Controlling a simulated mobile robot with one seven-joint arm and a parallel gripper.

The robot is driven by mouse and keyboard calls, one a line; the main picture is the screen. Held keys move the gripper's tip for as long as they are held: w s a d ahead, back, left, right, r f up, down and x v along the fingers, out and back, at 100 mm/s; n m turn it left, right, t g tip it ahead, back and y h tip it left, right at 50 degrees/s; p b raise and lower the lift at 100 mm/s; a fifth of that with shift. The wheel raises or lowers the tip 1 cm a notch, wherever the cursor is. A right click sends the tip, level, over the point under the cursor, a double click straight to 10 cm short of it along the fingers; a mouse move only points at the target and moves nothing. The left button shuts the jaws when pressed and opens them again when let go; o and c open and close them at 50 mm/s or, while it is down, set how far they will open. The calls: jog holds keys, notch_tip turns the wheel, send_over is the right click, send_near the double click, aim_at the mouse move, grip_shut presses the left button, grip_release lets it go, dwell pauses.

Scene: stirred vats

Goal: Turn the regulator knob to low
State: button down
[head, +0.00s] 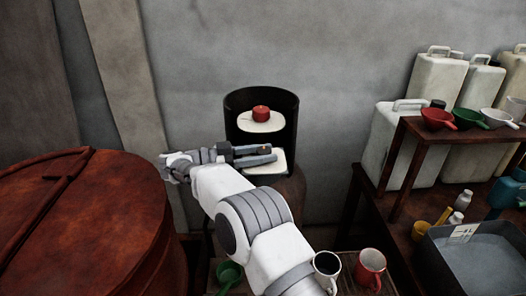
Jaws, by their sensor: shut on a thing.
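A black, open-fronted round housing (232,108) stands against the grey wall. Inside it, a red round knob (261,112) sits on an upper white plate (246,124), clear of my gripper. A lower white plate (272,166) is partly covered by my gripper (266,154). The gripper reaches in from the left, its two grey fingers shut on a small dark reddish-brown piece, apparently the regulator knob (265,148). Most of this piece is hidden by the fingers. I cannot read any marks on the plates or tell where the knob points.
A large rust-red lidded vat (80,220) fills the left. A white mug (327,264) and a red mug (370,264) stand at the front, with a green cup (229,273) nearby. A shelf (465,137) with ladles, white jugs (437,75) and a grey basin (490,255) are right.

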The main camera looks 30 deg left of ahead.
aim_at(264, 149)
jog(key=shift+d, duration=0.1)
dwell(0.3)
jog(key=shift+c, duration=1.6)
grip_release()
notch_tip(264, 149, up, 5)
jog(key=shift+f, duration=0.15)
jog(key=w+d+r, duration=0.2)
jog(key=d+r, duration=0.4)
jog(key=d, duration=0.5)
jog(key=shift+d+r+b, duration=0.2)
jog(key=shift+d+b, duration=0.1)
jog(key=shift+b, duration=0.05)
